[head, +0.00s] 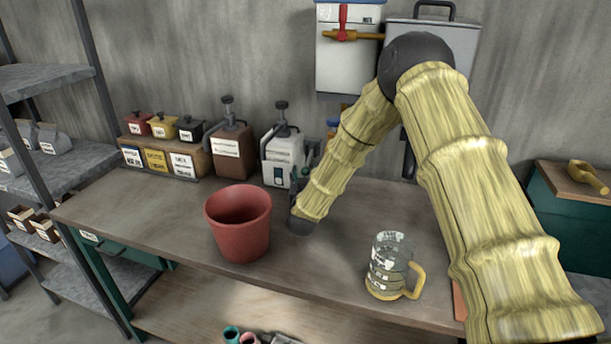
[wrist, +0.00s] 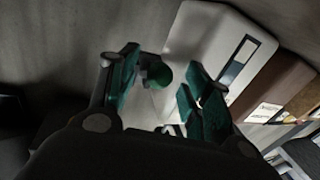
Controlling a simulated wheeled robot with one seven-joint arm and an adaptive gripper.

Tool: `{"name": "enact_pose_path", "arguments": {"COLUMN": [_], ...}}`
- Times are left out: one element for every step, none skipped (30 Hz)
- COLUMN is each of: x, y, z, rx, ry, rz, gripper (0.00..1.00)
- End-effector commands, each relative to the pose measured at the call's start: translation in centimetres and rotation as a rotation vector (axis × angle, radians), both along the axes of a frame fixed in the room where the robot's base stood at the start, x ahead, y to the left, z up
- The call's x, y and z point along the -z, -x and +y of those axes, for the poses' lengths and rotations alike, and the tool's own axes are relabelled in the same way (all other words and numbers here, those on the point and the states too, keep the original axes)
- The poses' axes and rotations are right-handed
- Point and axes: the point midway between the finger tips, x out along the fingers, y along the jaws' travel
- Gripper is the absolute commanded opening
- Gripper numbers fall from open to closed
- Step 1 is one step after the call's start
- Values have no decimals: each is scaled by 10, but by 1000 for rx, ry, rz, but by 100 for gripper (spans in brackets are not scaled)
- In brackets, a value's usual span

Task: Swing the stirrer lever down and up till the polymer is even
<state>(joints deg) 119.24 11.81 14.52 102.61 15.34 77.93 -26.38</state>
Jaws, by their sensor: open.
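In the wrist view my gripper (wrist: 157,88) is open, with its green-padded fingers on either side of a dark green round knob (wrist: 158,75). The knob looks like the end of the stirrer lever; a gap shows between it and the right finger, and contact on the left is unclear. A pale box-shaped unit (wrist: 212,55) stands behind it, tilted in this view. In the head view the white unit with a black top (head: 281,155) stands at the back of the bench, just left of my forearm. The polymer does not show.
The bench (head: 170,215) holds a red bucket (head: 238,228) and a clear jug with a yellow handle (head: 387,265). A brown unit (head: 231,152) and small labelled bins (head: 163,127) stand left of the white unit. A wall tank with a tap (head: 348,60) hangs above.

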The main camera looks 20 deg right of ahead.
Motion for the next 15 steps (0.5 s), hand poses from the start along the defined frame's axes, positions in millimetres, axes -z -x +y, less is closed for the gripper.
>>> {"name": "enact_pose_path", "arguments": {"x": [0, 0, 0, 0, 0, 0, 0, 0, 0, 0, 0, 0, 0, 0, 0], "y": [0, 0, 0, 0, 0, 0, 0, 0, 0, 0, 0, 0, 0, 0, 0], "z": [0, 0, 0, 0, 0, 0, 0, 0, 0, 0, 0, 0, 0, 0, 0], "rx": [0, 0, -1, -1, -1, -1, -1, -1, -1, -1, -1, -1, -1, -1, -1], "ry": [0, 0, 0, 0, 0, 0, 0, 0, 0, 0, 0, 0, 0, 0, 0], "rz": [0, 0, 0, 0, 0, 0, 0, 1, 0, 1, 1, 1, 0, 0, 1], "gripper": [49, 49, 49, 49, 49, 49, 45, 40, 33, 27, 22, 14, 9, 3, 0]}}
